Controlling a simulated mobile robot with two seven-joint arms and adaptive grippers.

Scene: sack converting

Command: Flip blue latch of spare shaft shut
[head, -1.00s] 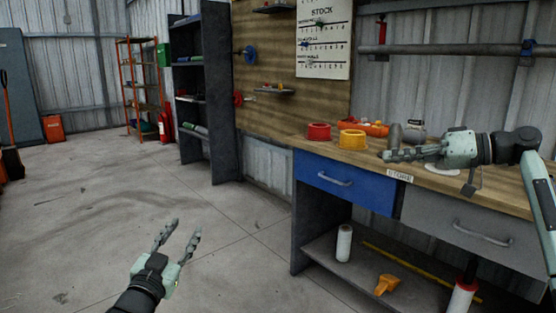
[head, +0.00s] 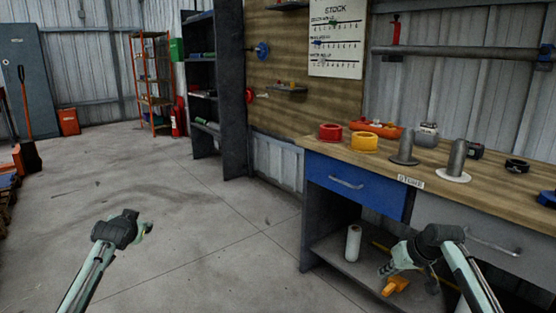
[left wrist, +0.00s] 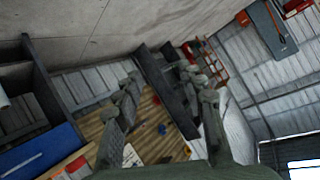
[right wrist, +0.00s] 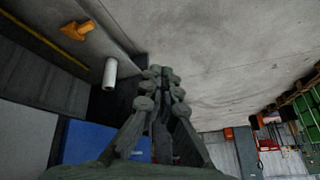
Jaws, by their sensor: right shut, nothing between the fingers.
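The spare shaft (head: 465,52) is a grey bar lying level on the wall above the bench, at the upper right of the head view. A blue latch (head: 545,53) sits at its right end by the picture edge; its exact position is too small to tell. A red latch (head: 395,32) stands upright at the left end. My right gripper (head: 386,271) is low in front of the bench, well below the shaft; its fingers (right wrist: 157,84) are together and empty. My left gripper (head: 148,228) is over the floor at left, its fingers (left wrist: 165,95) spread and empty.
The wooden bench (head: 470,205) carries a red ring (head: 330,132), a yellow ring (head: 364,142) and two grey upright posts. A blue drawer (head: 352,188) is below. A dark shelf unit (head: 218,90) stands left of it.

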